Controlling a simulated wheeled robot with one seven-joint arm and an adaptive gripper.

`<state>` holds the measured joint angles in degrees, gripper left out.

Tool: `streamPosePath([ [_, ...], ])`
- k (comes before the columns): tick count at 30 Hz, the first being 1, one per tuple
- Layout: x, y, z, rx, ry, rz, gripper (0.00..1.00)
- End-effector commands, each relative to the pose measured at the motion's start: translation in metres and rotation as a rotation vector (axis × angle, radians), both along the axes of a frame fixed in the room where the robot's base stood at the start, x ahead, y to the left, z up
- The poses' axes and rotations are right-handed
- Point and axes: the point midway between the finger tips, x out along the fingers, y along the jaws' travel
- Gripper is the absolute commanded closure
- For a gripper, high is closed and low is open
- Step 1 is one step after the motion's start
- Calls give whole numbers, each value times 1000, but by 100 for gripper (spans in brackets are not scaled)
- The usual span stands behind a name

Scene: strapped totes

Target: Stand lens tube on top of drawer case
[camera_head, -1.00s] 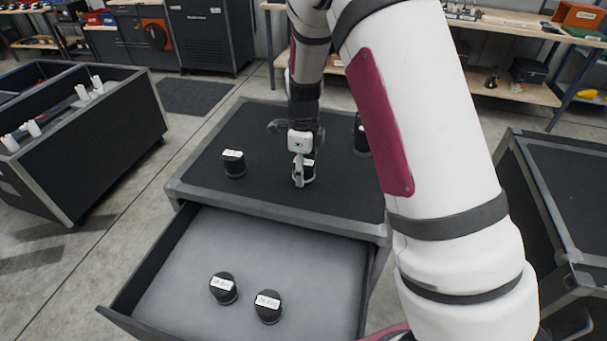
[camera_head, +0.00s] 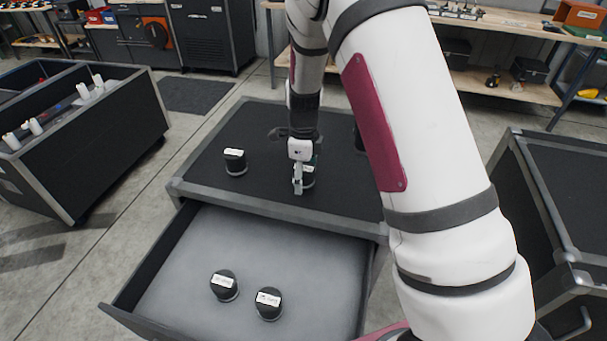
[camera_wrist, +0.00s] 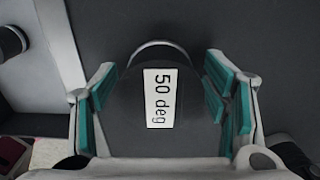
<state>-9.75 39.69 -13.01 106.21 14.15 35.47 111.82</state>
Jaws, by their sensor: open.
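The drawer case (camera_head: 250,125) has a dark flat top with a grey rim, and its drawer (camera_head: 190,255) is pulled out in front. A short black lens tube labelled "50 deg" (camera_wrist: 135,110) stands upright on the case top near the front edge. My gripper (camera_head: 300,182) is down at this tube (camera_head: 310,178), pointing downward. In the wrist view its teal-padded fingers are spread on either side of the tube. Another labelled lens tube (camera_head: 235,164) stands on the case top to the left. Part of a further dark tube (camera_head: 358,140) shows behind my arm.
Two labelled black tubes (camera_head: 224,288) (camera_head: 269,306) stand in the open drawer. An open tote (camera_head: 100,140) with white pieces is at the left, another dark case (camera_head: 565,190) at the right. Benches line the back.

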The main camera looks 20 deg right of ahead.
Motion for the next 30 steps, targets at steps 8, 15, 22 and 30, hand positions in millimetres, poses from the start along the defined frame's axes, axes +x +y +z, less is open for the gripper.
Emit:
streamPosePath([
  [8, 2, 0, 22, 0, -5, 0, 32],
  [15, 2, 1, 72, 0, -5, 2, 32],
  [22, 1, 1, 110, 0, -4, 0, 32],
  [30, -7, 0, 138, 11, -17, 61, 32],
])
